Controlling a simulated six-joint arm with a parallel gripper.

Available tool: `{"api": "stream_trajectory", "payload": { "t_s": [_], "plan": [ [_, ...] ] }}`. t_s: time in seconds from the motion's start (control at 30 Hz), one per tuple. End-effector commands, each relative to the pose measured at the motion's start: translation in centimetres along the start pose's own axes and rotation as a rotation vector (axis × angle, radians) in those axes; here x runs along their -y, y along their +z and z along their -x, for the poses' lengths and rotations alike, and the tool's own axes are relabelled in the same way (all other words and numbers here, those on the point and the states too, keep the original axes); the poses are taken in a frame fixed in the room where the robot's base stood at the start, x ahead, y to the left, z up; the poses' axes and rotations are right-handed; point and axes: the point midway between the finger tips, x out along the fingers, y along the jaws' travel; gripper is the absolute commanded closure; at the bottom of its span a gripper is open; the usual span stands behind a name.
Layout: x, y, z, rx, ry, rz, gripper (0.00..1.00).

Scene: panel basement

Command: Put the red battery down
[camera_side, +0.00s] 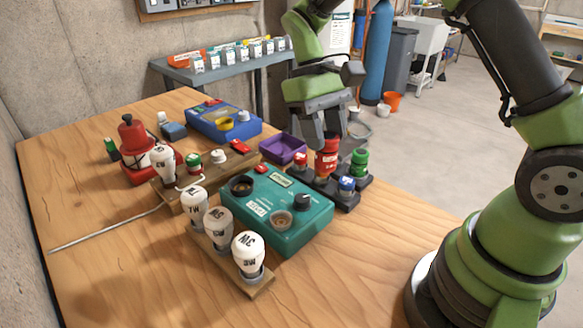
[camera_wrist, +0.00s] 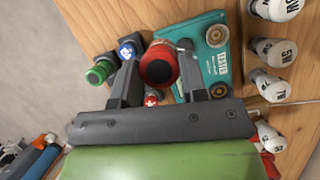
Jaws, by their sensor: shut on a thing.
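The red battery (camera_side: 327,158) is a fat red cylinder, upright in the side view at the dark battery rack (camera_side: 322,183). My gripper (camera_side: 323,138) is above it with its fingers down, shut on its upper part. In the wrist view the red battery (camera_wrist: 159,64) shows its round end between the two fingers of my gripper (camera_wrist: 158,58). Its lower end is close to the rack; I cannot tell whether it rests in a socket or hangs just above.
Beside it on the rack are a green battery (camera_side: 359,162), a blue one (camera_side: 347,186) and a small red-topped one (camera_side: 300,162). A teal tester (camera_side: 310,222) stands close in front, a purple tray (camera_side: 283,148) behind. White bulbs (camera_side: 218,228) stand front left. Bare table lies at front right.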

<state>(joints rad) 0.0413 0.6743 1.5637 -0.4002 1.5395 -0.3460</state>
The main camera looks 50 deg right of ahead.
Motion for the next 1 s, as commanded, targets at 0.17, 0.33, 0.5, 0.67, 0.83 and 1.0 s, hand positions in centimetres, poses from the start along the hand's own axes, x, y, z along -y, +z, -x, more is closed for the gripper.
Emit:
{"api": "stream_trajectory", "payload": {
  "t_s": [0.17, 0.33, 0.5, 0.67, 0.83, 1.0],
  "plan": [
    [-0.7, -4.7, 0.9, 0.0, -0.178, -0.421, 0.92],
    [-1.5, -9.2, 2.0, 0.002, -0.385, -0.911, 0.92],
    [-2.4, -12.5, 3.0, 0.001, -0.556, -1.32, 0.92],
    [-3.3, -15.2, 3.8, -0.001, -0.704, -1.672, 0.92],
    [-4.4, -17.6, 4.5, -0.003, -0.846, -2.014, 0.92],
    [-5.5, -19.6, 5.2, -0.006, -0.977, -2.322, 0.92]
  ]
}}
